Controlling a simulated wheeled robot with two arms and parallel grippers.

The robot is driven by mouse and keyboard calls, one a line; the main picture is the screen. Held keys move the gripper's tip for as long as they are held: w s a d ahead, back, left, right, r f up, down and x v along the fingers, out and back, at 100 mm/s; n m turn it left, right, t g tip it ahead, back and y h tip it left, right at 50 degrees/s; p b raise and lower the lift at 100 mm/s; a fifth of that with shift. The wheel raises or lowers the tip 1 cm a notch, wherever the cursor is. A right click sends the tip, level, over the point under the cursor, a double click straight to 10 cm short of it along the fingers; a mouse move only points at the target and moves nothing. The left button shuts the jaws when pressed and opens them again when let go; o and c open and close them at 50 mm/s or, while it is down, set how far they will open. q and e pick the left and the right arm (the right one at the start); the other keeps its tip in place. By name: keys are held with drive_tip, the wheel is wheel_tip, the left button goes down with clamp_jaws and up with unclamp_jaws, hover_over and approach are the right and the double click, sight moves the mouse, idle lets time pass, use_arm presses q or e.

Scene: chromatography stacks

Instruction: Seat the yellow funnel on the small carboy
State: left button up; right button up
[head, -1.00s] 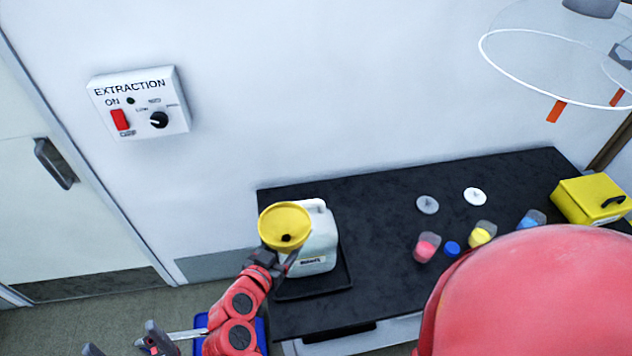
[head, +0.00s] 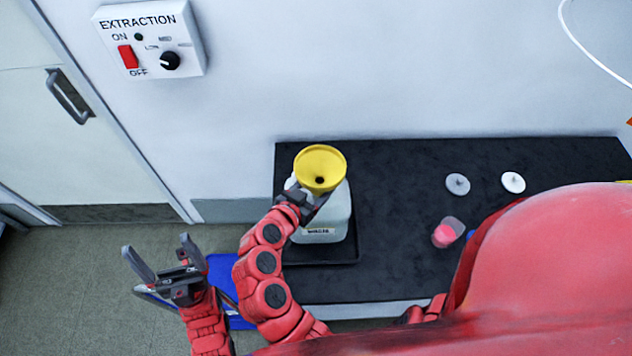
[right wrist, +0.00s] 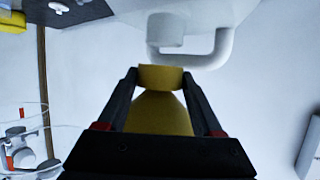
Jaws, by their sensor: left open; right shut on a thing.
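The yellow funnel (head: 320,168) is held by my right gripper (head: 307,196) with its wide mouth facing up. In the head view it overlaps the top of the white carboy (head: 337,212) and hides its neck. In the right wrist view, the funnel (right wrist: 160,115) is between the two fingers of the gripper (right wrist: 160,80). The carboy's round neck (right wrist: 165,28) and looped handle show just past it, with a gap in the picture between neck and funnel. My left gripper (head: 157,250) is open and empty, out over the floor at the left.
The carboy stands in a black tray (head: 345,250) at the left end of the dark bench (head: 400,260). A grey disc (head: 457,184), a white disc (head: 513,182) and a pink-filled cup (head: 446,233) lie further right. A blue object (head: 222,272) is low beside the bench.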

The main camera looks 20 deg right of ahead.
drive_tip(key=shift+s+a+f, duration=0.15)
drive_tip(key=shift+a+f, duration=0.05)
drive_tip(key=shift+f, duration=0.25)
drive_tip(key=shift+d, duration=0.1)
drive_tip(key=shift+s+a+b, duration=0.15)
drive_tip(key=shift+a+b, duration=0.15)
drive_tip(key=shift+b, duration=0.15)
drive_tip(key=shift+b, duration=0.35)
